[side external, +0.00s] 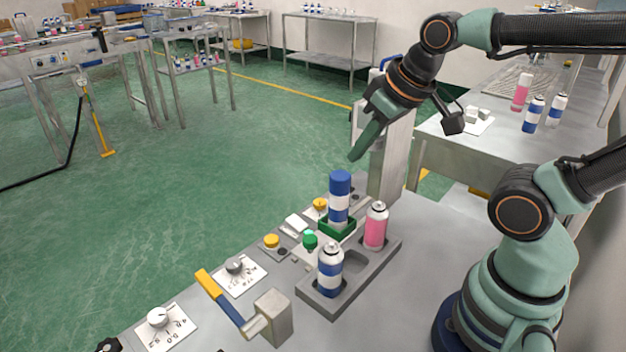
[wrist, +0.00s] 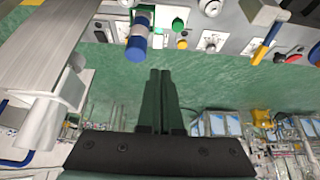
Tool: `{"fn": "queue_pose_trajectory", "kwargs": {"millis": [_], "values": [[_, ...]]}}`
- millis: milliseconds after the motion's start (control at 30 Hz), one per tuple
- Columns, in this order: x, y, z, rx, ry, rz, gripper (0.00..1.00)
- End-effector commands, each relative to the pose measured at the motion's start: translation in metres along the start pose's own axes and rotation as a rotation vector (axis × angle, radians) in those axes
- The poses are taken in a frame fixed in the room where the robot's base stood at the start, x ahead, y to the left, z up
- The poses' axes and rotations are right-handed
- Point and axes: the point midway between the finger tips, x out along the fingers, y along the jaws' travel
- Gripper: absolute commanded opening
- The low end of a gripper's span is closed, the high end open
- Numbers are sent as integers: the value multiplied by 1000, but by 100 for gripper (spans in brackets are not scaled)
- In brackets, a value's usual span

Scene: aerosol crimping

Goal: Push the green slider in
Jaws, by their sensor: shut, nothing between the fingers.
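A green square holder (side external: 345,233), which looks like the green slider, sits on the grey console behind the can rack. A can with a tall blue cap (side external: 339,186) stands upright in it. The capped can also shows at the top of the wrist view (wrist: 136,42). A green knob (side external: 310,240) is just left of the holder; it also shows in the wrist view (wrist: 178,24). My gripper (side external: 355,157) is shut and empty, raised above and behind the capped can, apart from it. In the wrist view its fingers (wrist: 160,72) lie together, pointing toward the console.
A grey rack (side external: 345,300) holds a pink can (side external: 376,226) and a blue-white can (side external: 330,268). Yellow buttons (side external: 271,241), a dial (side external: 234,265) and a yellow-blue lever (side external: 220,300) line the console. A grey column (side external: 390,165) stands close behind my gripper.

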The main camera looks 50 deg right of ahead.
Motion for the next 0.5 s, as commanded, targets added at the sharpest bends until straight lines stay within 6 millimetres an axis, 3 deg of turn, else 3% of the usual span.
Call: {"fn": "queue_pose_trajectory", "kwargs": {"millis": [33,100,167,500], "values": [[0,0,0,1,-1,0,23],[1,-1,-1,12,-10,-1,50],[4,-2,-3,34,-29,-3,69],[48,-21,-22,351,-269,34,69]]}}
